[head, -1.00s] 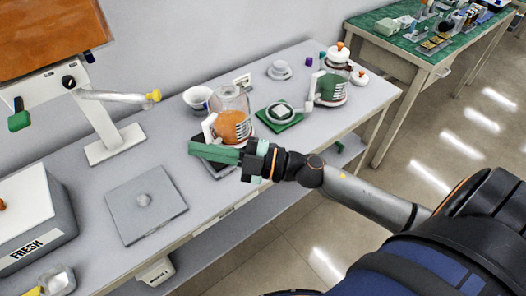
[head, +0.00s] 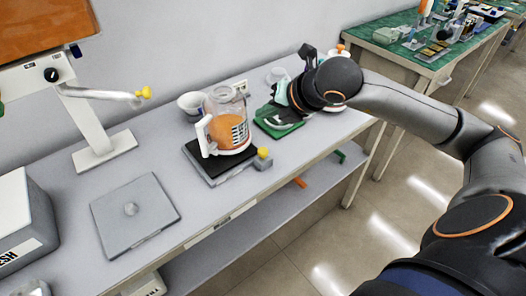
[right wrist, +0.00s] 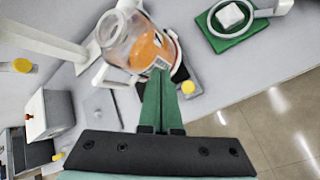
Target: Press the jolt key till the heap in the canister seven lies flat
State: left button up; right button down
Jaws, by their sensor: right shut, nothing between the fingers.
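A clear canister (head: 227,122) with a white handle holds an orange heap (head: 222,130). It stands on a black pad on a grey base (head: 208,172), and no number on it is readable. The heap looks uneven, but its exact top is unclear through the wall. A yellow key (head: 264,153) sits on a grey block at the base's right front corner; it also shows in the right wrist view (right wrist: 188,87). My right gripper (right wrist: 160,74) is shut and empty, raised off to the right of the canister in the head view, its fingers partly hidden by my wrist. My left gripper is out of view.
A green mat (head: 263,127) lies under my right wrist. A white cup (head: 194,104) stands behind the canister. A white stand with a yellow-tipped arm (head: 105,95) rises behind. The shelf below has free room.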

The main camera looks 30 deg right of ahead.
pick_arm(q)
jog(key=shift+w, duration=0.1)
pick_arm(e)
jog(key=shift+f, duration=0.15)
jog(key=b, duration=0.4)
send_over(266, 153)
notch_tip(266, 153, down, 7)
jog(key=shift+f, duration=0.1)
jog(key=shift+f+b, duration=0.6)
jog(key=shift+b, duration=0.15)
jog(key=shift+f, duration=0.1)
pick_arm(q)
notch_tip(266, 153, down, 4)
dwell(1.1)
